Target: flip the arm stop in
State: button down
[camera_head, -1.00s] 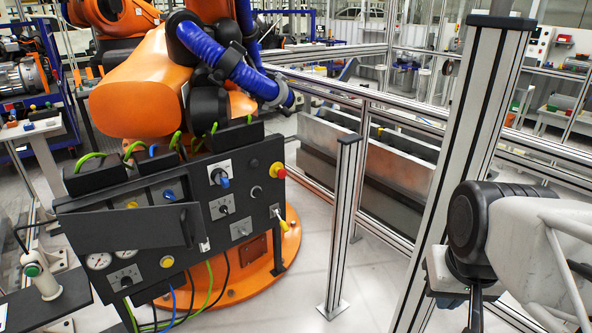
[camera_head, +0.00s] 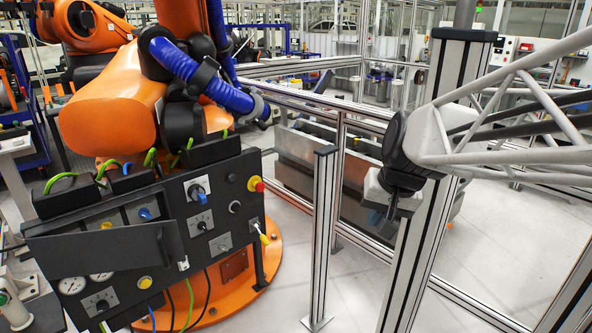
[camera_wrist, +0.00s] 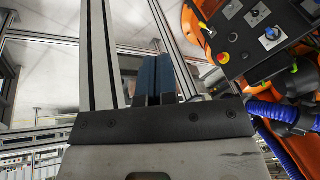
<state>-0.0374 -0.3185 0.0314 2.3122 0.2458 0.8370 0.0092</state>
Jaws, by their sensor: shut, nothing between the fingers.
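The dark control panel (camera_head: 225,232) stands at left centre in the head view. At its right edge a lever with a yellow tip (camera_head: 263,237) sticks out, angled down to the right. No label shows which control is the arm stop; this lever may be it. My gripper (camera_head: 381,219) is well right of the panel, in front of a metal post, touching no control. In the wrist view its two blue-grey fingers (camera_wrist: 154,80) are together with nothing between them.
A red-and-yellow stop button (camera_head: 256,184) and several knobs are on the panel. A hinged door (camera_head: 100,255) juts out at its lower left. A short aluminium post (camera_head: 324,235) stands between panel and gripper. An orange robot arm (camera_head: 110,120) rises behind the panel.

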jog(key=w+a+f+m+y, duration=0.15)
jog(key=w+a, duration=0.25)
jog(key=w, duration=0.8)
jog(key=w+a+f+m+t+y, duration=0.1)
jog(key=w+a+f, duration=0.3)
jog(key=w, duration=0.9)
jog(key=w+a+f+m+y, duration=0.1)
jog(key=w+a, duration=0.4)
jog(key=w, duration=0.7)
jog(key=w+a+f+m, duration=0.1)
jog(key=w+a+f, duration=0.3)
jog(key=w+f, duration=0.4)
jog(key=w+a+f+m+t, duration=0.1)
jog(key=w+a+f+m, duration=0.1)
jog(key=w+a+f, duration=0.2)
jog(key=w+a+f+m+t, duration=0.1)
jog(key=w+a+f, duration=0.3)
jog(key=w+f, duration=0.7)
jog(key=shift+w+a+f+y, duration=0.35)
jog(key=shift+w+a+y, duration=0.1)
jog(key=shift+w, duration=1.45)
jog(key=shift+f, duration=0.1)
send_near(262, 190)
jog(key=shift+x, duration=3.2)
